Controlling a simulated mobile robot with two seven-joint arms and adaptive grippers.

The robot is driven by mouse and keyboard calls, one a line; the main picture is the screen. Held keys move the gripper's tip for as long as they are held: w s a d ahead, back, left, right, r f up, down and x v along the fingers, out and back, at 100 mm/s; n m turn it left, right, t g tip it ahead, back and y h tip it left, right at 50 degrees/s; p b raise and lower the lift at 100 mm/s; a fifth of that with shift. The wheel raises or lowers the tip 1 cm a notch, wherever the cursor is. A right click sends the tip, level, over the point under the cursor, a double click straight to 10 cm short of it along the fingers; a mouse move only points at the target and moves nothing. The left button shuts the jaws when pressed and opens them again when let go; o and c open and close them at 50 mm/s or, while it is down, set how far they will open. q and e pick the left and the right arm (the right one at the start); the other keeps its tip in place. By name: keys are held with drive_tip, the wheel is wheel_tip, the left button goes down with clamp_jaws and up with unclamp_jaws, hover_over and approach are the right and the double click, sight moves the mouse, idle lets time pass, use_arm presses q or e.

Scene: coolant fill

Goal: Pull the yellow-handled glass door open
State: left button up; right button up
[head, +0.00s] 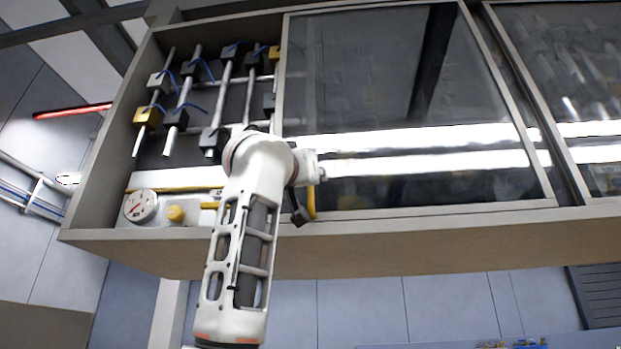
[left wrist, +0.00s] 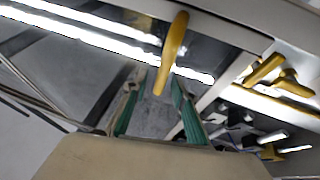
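The glass door (head: 400,90) is a grey-framed reflective pane in the front of a wall cabinet. Its yellow handle (head: 311,202) stands at the door's lower left, partly hidden by my left arm. In the left wrist view the curved yellow handle (left wrist: 175,45) is near, with its lower end between the fingertips. My left gripper (left wrist: 155,98) is open, its green-padded fingers apart on either side of that end. I cannot tell whether they touch it. In the head view the left gripper (head: 299,211) shows only as a small dark part. My right gripper is out of view.
The cabinet's uncovered left bay holds several pipes (head: 230,95) with valve blocks, a round gauge (head: 141,206) and a yellow knob (head: 176,213). A second glass panel (head: 570,70) is at right. The cabinet's bottom edge (head: 400,246) runs below the door. A red-lit bar (head: 72,111) is at left.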

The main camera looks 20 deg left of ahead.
use_arm(q)
drive_tip(key=shift+w+f, duration=0.15)
drive_tip(key=shift+f, duration=0.1)
drive_tip(key=v, duration=1.2)
drive_tip(key=shift+r, duration=0.2)
